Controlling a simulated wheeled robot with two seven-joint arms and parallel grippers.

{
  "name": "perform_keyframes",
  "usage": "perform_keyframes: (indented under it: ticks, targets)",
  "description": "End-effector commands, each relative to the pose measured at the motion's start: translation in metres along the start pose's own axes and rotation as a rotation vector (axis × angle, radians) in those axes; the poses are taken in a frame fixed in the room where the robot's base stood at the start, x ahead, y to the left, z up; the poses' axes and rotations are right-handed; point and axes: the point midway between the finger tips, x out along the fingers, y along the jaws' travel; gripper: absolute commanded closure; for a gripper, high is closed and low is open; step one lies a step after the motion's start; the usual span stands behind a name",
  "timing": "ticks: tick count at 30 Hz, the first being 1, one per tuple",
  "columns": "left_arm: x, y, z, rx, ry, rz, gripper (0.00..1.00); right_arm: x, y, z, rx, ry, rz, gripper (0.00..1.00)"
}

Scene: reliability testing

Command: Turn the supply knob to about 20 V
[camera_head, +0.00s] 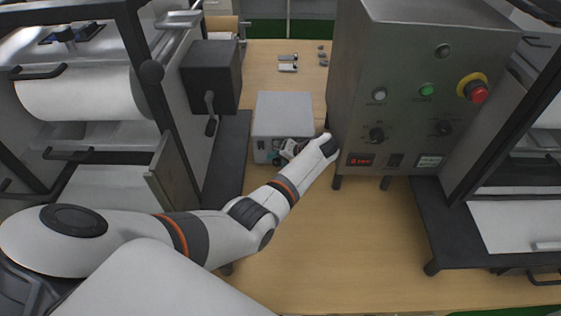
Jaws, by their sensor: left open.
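A light grey box (283,105), which looks like the supply, stands on the wooden table in the middle of the view. My left gripper (287,152) is open at the front face of this box, near its right half. The gripper and wrist cover much of that face, so I cannot make out the supply knob or any voltage reading there. A small greenish part shows beside the gripper. I cannot tell whether the fingers touch a knob. My right gripper is not in view.
A tall steel cabinet (400,60) with black knobs, a red emergency button (479,94) and a lit red display (361,160) stands close on the right of my wrist. A dark box with a lever (210,80) stands left. The front table (340,250) is clear.

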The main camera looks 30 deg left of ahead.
Motion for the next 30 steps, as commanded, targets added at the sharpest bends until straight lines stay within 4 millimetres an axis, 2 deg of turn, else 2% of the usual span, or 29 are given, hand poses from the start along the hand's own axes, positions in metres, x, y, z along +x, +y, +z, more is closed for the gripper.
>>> perform_keyframes:
  ticks: [9, 15, 30]
  targets:
    - [-0.042, 0.04, 0.016, -0.004, -0.002, -0.001, 0.5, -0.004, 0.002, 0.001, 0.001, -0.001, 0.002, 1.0]
    - [-0.06, 0.057, 0.022, -0.001, 0.0, 0.0, 0.5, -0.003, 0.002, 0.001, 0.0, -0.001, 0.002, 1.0]
    - [-0.064, 0.061, 0.023, 0.002, 0.001, 0.0, 0.5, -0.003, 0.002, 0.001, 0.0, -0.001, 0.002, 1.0]
